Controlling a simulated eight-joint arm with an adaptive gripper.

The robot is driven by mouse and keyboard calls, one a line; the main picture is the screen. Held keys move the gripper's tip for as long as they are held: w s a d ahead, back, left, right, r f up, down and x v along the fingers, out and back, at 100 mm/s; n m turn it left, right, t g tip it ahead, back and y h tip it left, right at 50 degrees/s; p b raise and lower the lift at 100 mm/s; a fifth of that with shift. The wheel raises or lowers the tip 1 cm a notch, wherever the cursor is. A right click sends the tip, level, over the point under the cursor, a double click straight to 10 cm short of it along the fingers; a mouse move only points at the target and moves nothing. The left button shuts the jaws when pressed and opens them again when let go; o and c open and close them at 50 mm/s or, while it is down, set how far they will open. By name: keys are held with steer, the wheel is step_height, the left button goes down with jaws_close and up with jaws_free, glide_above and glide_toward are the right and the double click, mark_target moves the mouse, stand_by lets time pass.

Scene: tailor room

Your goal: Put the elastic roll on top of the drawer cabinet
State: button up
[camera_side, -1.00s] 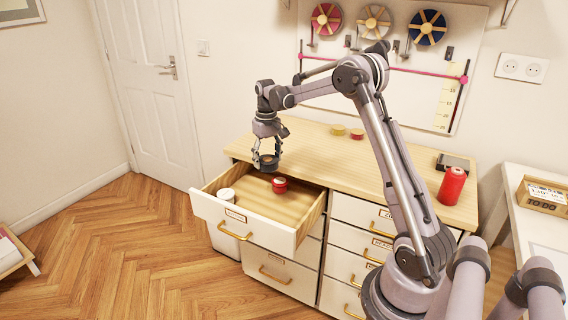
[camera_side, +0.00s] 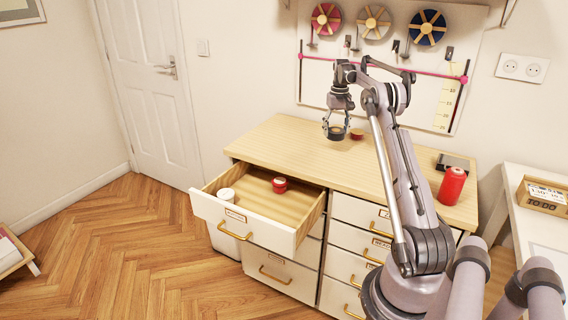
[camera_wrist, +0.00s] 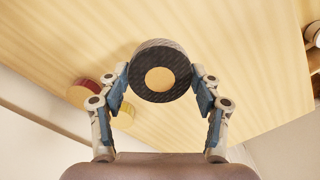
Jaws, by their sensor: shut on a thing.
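The elastic roll (camera_wrist: 144,85) is a dark ribbed roll with a tan centre. It sits between the fingers of my gripper (camera_wrist: 160,90) in the wrist view. In the side view, my gripper (camera_side: 336,133) is shut on the dark roll (camera_side: 336,134) over the wooden top of the drawer cabinet (camera_side: 290,145). The roll appears a little above the top; the side view does not clearly show whether it touches. The cabinet's upper left drawer (camera_side: 240,221) is pulled open.
In the open drawer are a red roll (camera_side: 280,185) and a white roll (camera_side: 226,195). A reddish-brown roll (camera_side: 357,134) lies near the back of the cabinet top. The top's left and middle are clear.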

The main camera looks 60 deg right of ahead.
mark_target(334, 152)
steer(key=shift+f, duration=2.95)
steer(key=shift+f, duration=0.1)
steer(key=o, duration=1.1)
steer(key=shift+o, duration=0.2)
